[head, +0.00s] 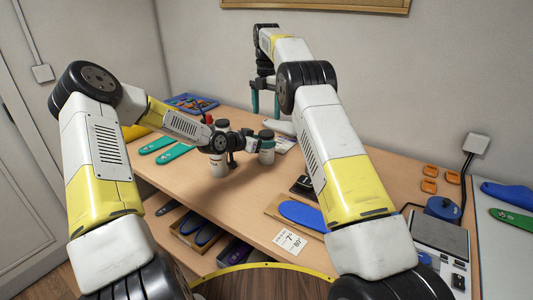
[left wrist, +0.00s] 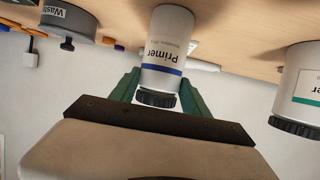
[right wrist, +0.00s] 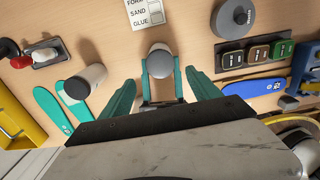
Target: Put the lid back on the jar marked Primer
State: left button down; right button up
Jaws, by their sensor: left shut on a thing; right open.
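The white jar marked Primer (left wrist: 163,35) has a blue band and stands on the table; its text is inverted in the left wrist view. A dark ridged lid (left wrist: 157,98) is at the jar's mouth, between the green fingers of my left gripper (left wrist: 160,92). I cannot tell whether the lid is fully seated. In the head view my left gripper (head: 265,143) reaches sideways to this jar. My right gripper (right wrist: 160,90) is open, above the table, with the jar and left fingers showing below it. In the head view its teal fingers (head: 265,102) point down.
A second white jar (left wrist: 308,85) with a green band and black lid stands beside it, also in the head view (head: 218,162). Teal insoles (head: 172,152) lie left. A grey pot (left wrist: 65,20), a card (right wrist: 145,15) and a blue insole (head: 303,215) are nearby.

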aim_at(267, 133)
jog(key=shift+f, duration=4)
jog(key=c, duration=1.5)
jog(key=shift+o, duration=0.2)
jog(key=m, duration=0.3)
jog(key=o, duration=1.6)
jog(key=shift+c, duration=0.2)
